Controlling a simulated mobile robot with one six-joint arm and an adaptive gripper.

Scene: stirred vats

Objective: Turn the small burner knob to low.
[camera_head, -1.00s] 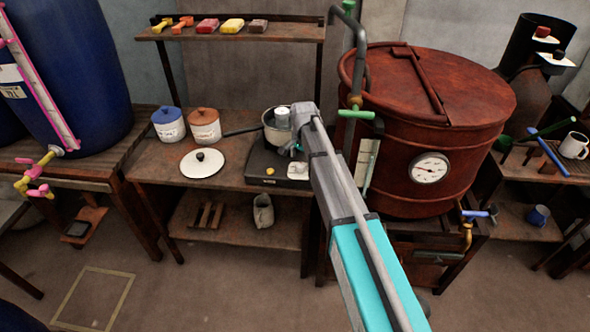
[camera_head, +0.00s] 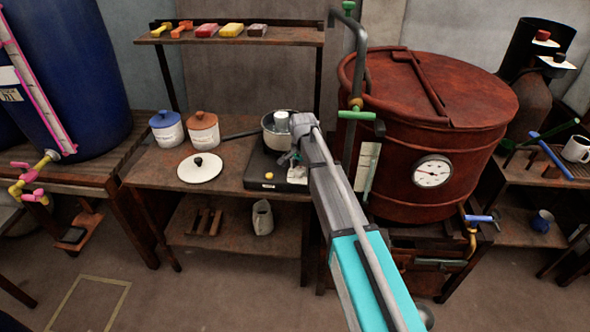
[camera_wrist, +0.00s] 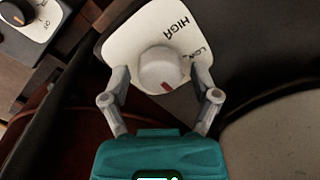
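The burner knob (camera_wrist: 160,68) is a pale round knob with a red mark on a white plate (camera_wrist: 120,50) lettered HIGH and LOW, in the wrist view. The red mark points down and slightly right in that picture, away from both words. My gripper (camera_wrist: 160,77) is open, with one finger on each side of the knob and a visible gap on both sides. In the head view my gripper (camera_head: 292,156) is over the right part of the dark burner (camera_head: 262,168), where the white plate (camera_head: 297,175) partly shows. A metal pot (camera_head: 276,138) stands on the burner.
A second dial (camera_wrist: 16,13) with a black knob shows at the wrist view's upper left. A white lid (camera_head: 200,170) and two lidded jars, one blue-topped (camera_head: 166,130), one orange-topped (camera_head: 203,131), stand left of the burner. The large red vat (camera_head: 420,150) is close on the right.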

